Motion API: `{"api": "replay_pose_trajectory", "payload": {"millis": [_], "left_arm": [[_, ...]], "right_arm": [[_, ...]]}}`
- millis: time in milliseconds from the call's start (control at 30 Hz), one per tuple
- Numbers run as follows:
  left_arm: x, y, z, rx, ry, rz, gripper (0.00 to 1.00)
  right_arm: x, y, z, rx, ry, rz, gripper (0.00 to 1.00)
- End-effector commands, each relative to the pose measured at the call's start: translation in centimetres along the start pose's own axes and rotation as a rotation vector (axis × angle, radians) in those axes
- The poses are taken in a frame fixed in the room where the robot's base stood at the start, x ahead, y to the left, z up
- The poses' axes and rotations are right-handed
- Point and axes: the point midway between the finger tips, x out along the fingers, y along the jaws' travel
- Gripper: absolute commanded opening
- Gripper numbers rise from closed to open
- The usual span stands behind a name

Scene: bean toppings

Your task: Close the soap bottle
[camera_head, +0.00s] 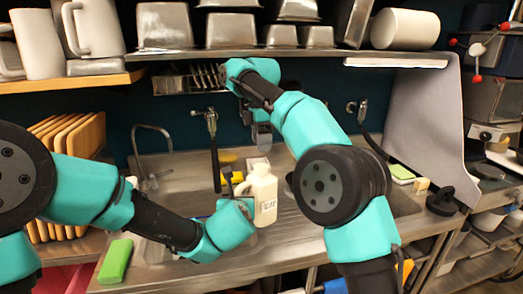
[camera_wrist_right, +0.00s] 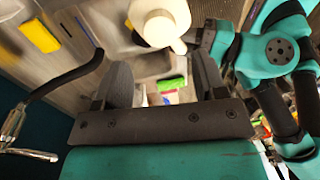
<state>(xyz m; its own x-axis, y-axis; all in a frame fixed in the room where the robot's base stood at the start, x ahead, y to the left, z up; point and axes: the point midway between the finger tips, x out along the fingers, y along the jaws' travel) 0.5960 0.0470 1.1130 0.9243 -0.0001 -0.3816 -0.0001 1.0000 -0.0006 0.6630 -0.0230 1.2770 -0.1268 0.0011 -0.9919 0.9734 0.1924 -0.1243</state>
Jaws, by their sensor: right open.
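My right gripper (camera_head: 262,136) points down above and behind the bottle. In the right wrist view its two fingers (camera_wrist_right: 162,80) are apart with nothing between them.
A green sponge (camera_head: 115,261) lies at the counter's front left. A yellow block (camera_head: 229,157) lies behind the bottle. A faucet (camera_head: 153,160) and dark tap (camera_head: 213,150) stand at the back. Metal pans (camera_head: 232,30) and white jugs (camera_head: 38,45) fill the shelves above.

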Motion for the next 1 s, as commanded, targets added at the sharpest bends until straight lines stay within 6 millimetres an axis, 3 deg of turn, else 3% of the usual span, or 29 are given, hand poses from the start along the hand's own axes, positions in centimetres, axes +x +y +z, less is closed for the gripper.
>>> {"api": "replay_pose_trajectory", "payload": {"millis": [267,800,1000], "left_arm": [[0.0,0.0,0.1,-0.001,-0.003,0.0,0.0],[0.0,0.0,0.1,-0.001,-0.003,0.0,0.0],[0.0,0.0,0.1,-0.001,-0.003,0.0,0.0]], "right_arm": [[1.6,0.0,0.1,0.001,0.0,-0.001,0.65],[7.3,0.0,0.1,0.002,0.0,0.0,0.65],[7.9,0.0,0.0,0.002,0.001,0.001,0.65]]}}
